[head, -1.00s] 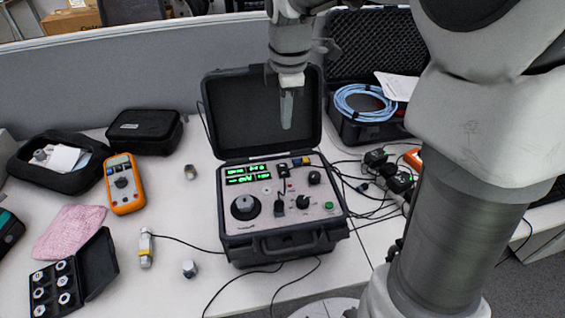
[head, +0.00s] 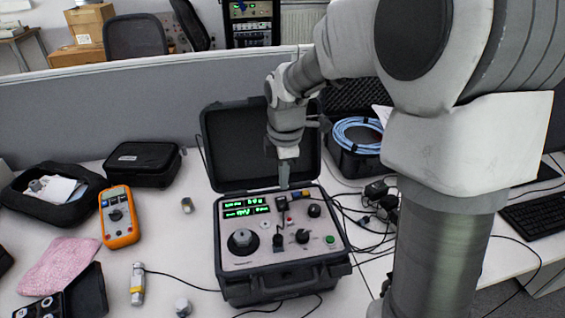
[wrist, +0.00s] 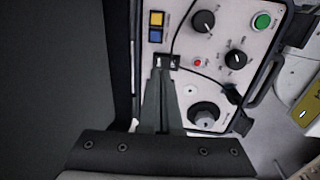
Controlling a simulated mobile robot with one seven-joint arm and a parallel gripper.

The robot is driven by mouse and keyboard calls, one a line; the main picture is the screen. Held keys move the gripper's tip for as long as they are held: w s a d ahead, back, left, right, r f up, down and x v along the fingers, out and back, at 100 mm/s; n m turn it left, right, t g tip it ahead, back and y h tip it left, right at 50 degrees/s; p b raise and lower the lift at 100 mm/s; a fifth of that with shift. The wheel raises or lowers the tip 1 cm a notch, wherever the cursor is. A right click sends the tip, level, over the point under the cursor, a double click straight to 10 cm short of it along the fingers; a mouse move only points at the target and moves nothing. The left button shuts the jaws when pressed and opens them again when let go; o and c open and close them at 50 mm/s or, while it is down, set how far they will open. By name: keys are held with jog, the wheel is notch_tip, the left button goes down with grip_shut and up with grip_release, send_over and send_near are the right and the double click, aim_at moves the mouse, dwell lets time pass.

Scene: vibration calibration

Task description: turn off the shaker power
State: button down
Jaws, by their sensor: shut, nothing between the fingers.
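The shaker unit is an open black case with a grey control panel (head: 263,257), in the middle of the desk in the head view. Its green displays (head: 245,208) are lit. My gripper (head: 285,184) is shut and empty, pointing down over the panel's back edge, right of the displays. In the wrist view its fingertips (wrist: 161,73) are at a small black part with two light marks (wrist: 167,62); I cannot tell whether they touch it. A red button (wrist: 197,62), a green button (wrist: 262,21) and yellow and blue sockets (wrist: 156,27) show nearby. The displays are hidden in the wrist view.
Cables (head: 368,228) run right of the case. The raised case lid (head: 235,150) stands behind the panel. An orange multimeter (head: 119,218), a sensor (head: 138,284) and a black pouch (head: 142,164) lie to the left. A case with blue cable (head: 357,133) is at the back right.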

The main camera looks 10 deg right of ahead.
aim_at(282, 198)
jog(key=shift+w+f+b, duration=0.15)
jog(key=shift+f+b, duration=0.05)
jog(key=shift+f, duration=0.95)
jog(key=shift+w+f+b, duration=0.1)
jog(key=shift+f+b, duration=0.1)
jog(key=shift+f, duration=0.95)
